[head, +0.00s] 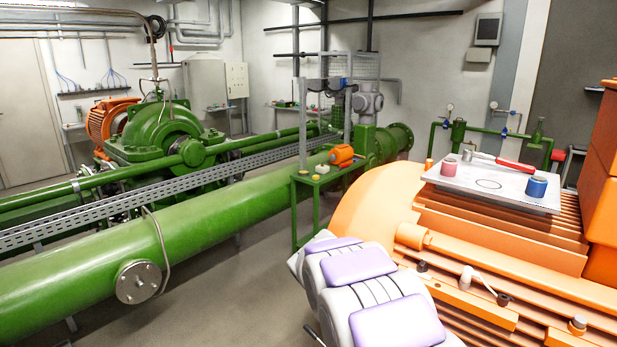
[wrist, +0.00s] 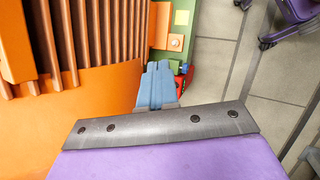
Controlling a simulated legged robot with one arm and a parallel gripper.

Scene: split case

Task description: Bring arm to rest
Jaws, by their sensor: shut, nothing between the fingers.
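My gripper (wrist: 156,86) shows in the wrist view as blue fingers shut together, with nothing between them. It points away from the dark bracket and purple casing of my wrist. Below it are the orange ribbed machine housing on the left and a green frame with small red parts just beyond the tips. I cannot tell whether the fingers touch anything. In the head view, white and purple parts that look like my arm (head: 365,290) are at the bottom centre, beside the orange machine. The gripper itself cannot be made out there.
The large orange machine (head: 480,250) fills the right. On it lies a pale plate (head: 450,182) with a pinkish can (head: 449,168), a blue can (head: 536,187) and a red-handled tool (head: 515,165). A green pipe (head: 80,265) runs along the left. Grey floor (head: 240,290) is clear between them.

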